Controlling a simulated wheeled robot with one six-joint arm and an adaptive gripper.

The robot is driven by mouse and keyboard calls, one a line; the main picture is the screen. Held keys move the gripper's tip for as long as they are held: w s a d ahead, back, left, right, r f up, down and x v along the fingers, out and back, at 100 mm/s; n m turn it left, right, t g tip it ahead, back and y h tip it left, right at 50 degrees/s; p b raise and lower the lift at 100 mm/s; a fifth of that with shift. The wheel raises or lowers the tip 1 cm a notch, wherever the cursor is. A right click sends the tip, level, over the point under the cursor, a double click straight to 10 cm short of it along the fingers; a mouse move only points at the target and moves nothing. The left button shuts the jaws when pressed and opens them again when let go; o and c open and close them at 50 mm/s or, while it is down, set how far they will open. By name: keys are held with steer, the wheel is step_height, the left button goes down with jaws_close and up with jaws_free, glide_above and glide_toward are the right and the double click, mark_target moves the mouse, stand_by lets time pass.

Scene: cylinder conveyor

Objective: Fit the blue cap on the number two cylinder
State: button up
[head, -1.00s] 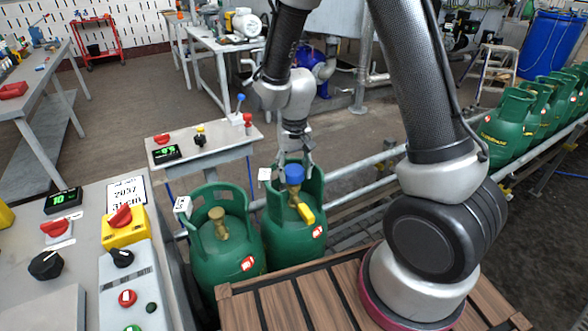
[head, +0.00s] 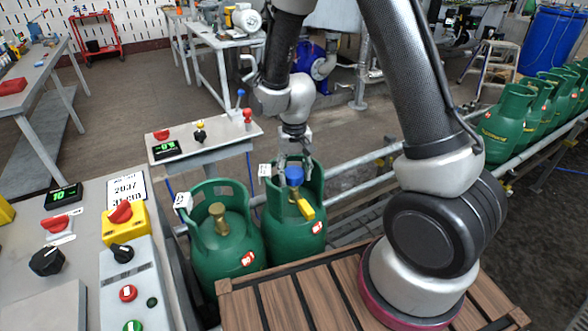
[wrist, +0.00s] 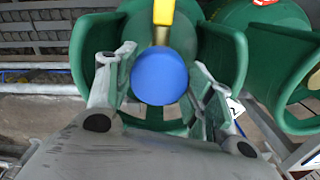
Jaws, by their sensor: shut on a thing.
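The number two cylinder (head: 281,237) is green and stands upright behind my wooden deck. Its white tag (head: 265,170) is on the collar; a "2" tag (wrist: 235,107) also shows in the wrist view. The blue cap (head: 294,176) is over its brass valve, which has a yellow lever (head: 306,209). My gripper (head: 294,157) reaches down inside the collar and is shut on the cap. In the wrist view the cap (wrist: 159,76) lies between my two fingers, overlapping the brass stem. How far the cap sits down on the valve is hidden.
A second green cylinder (head: 226,255) with a bare brass valve stands close on the left. The collar walls rise around my fingers. A control panel (head: 205,143) is behind, and rails (head: 360,163) and several more cylinders (head: 505,125) are to the right.

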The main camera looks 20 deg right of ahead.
mark_target(295, 172)
steer(key=shift+f, duration=1.15)
steer(key=o, duration=0.9)
step_height(295, 172, up, 12)
steer(key=shift+f, duration=0.1)
